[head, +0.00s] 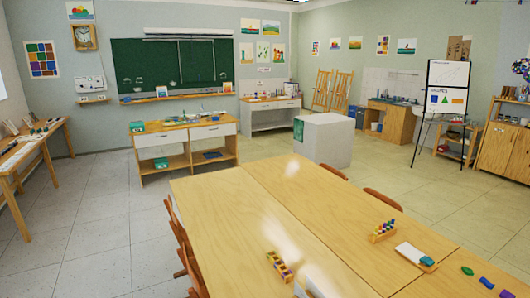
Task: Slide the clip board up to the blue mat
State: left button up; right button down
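I cannot make out a clip board for certain, nor a blue mat. A flat white rectangular piece (411,252) lies on the right part of the big wooden table, with a small blue-green block (428,262) at its near right end. A flat dark blue item (212,155) lies on the lower shelf of the drawer desk further off; it is too small to identify. Neither of my grippers is clearly in view. A pale shape (312,287) shows at the bottom edge, cut off and not identifiable.
The big wooden table (222,213) fills the foreground, with chairs along its sides. Two wooden racks of coloured pieces (280,267) (383,231) and several coloured lumps stand on it. Beyond are the drawer desk (186,138), a white block (323,138) and an easel (444,92). The left floor is clear.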

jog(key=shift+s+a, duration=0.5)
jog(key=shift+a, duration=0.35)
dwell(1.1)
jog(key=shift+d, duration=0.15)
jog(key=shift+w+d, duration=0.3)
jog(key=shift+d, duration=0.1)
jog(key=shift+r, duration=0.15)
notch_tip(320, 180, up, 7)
jog(key=p, duration=0.6)
dwell(0.4)
